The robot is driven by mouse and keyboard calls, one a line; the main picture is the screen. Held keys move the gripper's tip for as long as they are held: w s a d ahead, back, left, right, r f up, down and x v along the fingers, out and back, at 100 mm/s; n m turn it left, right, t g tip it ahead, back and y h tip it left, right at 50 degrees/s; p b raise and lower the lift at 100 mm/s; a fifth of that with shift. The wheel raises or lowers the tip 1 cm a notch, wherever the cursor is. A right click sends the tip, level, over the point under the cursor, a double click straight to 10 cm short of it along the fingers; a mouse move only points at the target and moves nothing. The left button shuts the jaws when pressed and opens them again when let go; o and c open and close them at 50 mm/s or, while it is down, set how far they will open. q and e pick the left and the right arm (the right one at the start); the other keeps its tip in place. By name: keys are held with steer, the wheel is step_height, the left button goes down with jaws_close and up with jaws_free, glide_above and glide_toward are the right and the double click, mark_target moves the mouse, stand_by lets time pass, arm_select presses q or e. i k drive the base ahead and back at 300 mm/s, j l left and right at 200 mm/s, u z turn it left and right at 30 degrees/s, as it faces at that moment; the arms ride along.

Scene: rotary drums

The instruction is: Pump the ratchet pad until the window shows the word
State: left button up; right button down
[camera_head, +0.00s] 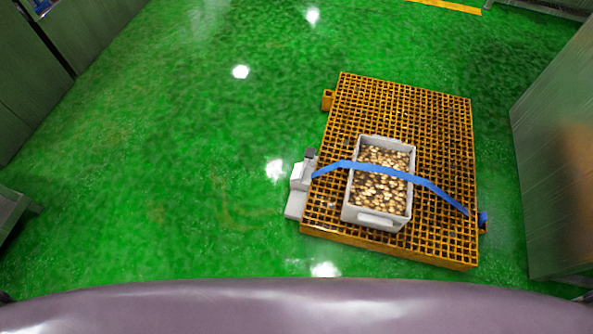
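A pale grey ratchet device (299,187) sits at the left edge of an orange grid pallet (440,120). A small dark piece (310,153) tops it; I cannot tell if this is the pad. A blue strap (428,184) runs from the device over a light grey bin (376,219) to the pallet's right edge. The bin holds many small brown and gold pieces (382,190). I cannot make out a window or a word at this size. Neither of my grippers shows in the head view.
Open green floor (150,180) lies left of the pallet. Grey-green cabinets stand at the upper left (100,35) and at the right (555,150). A low grey edge (15,212) juts in at the left. An orange bracket (327,100) sticks out from the pallet's left side.

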mark_target(309, 153)
steer(key=i+j+z, duration=0.1)
steer(key=j, duration=0.25)
steer(key=i+j, duration=0.2)
steer(key=j, duration=0.15)
steer(key=i+j+z, duration=0.15)
steer(key=j, duration=0.2)
steer(key=i+j+z, duration=0.1)
steer(key=j, duration=0.25)
steer(key=i+j, duration=0.15)
steer(key=j, duration=0.2)
steer(key=i+j+z, duration=0.2)
steer(key=i, duration=0.3)
steer(key=i+j+z, duration=0.2)
steer(key=i, duration=0.25)
steer(key=j, duration=0.1)
